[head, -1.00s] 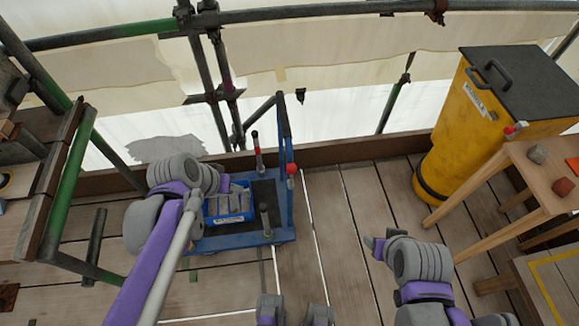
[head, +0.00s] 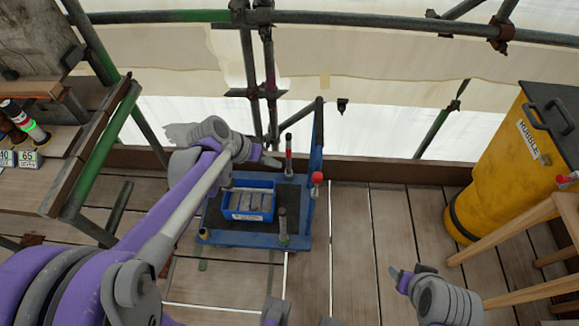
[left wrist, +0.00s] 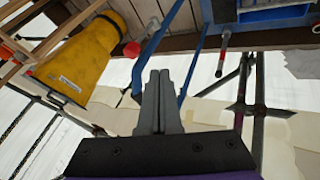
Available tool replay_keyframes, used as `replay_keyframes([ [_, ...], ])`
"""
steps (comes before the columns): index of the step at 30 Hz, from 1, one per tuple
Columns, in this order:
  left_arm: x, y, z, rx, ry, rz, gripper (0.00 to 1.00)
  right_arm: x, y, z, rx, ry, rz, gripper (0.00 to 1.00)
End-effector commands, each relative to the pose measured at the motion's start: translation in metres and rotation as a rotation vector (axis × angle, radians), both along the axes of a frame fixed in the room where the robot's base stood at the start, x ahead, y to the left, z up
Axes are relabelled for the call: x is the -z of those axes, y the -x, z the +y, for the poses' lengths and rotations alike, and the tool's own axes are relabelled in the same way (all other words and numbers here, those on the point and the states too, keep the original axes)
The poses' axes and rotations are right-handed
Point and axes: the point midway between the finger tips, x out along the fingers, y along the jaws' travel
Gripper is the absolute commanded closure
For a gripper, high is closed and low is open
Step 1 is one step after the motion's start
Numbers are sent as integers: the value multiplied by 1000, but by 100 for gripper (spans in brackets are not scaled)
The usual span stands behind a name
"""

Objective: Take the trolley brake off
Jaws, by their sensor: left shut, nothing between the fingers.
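The blue trolley (head: 255,238) stands on the plank floor, with an upright blue handle frame (head: 318,135) on its right side. A red ball knob (head: 317,178) is at that frame; it also shows in the left wrist view (left wrist: 131,49). A dark-topped lever with a red band (head: 288,145) stands at the trolley's far edge, and a grey post (head: 282,222) at its near side. Which one is the brake is not marked. My left gripper (head: 272,162) is shut and empty, just left of the red-banded lever, apparently above the deck. My right gripper (head: 396,271) is low on the right, away from the trolley.
A blue bin of grey blocks (head: 248,202) sits on the trolley. A yellow rubble bin (head: 500,170) and wooden table (head: 520,232) stand right. Scaffold poles (head: 250,70) and sheeting run behind, with a shelf (head: 50,175) at left. Floor between trolley and yellow bin is clear.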

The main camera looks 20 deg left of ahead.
Motion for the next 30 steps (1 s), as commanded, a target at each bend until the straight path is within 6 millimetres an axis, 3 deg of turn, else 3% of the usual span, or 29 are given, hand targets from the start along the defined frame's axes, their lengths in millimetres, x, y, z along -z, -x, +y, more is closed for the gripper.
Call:
replay_keyframes([
  [14,78,-40,-40,3,1,1,100,15,2,0,0,0,5,41],
  [21,75,-42,-72,2,0,0,100,11,1,0,0,0,4,41],
  [30,75,-43,-78,0,0,0,100,11,2,0,0,0,4,41],
])
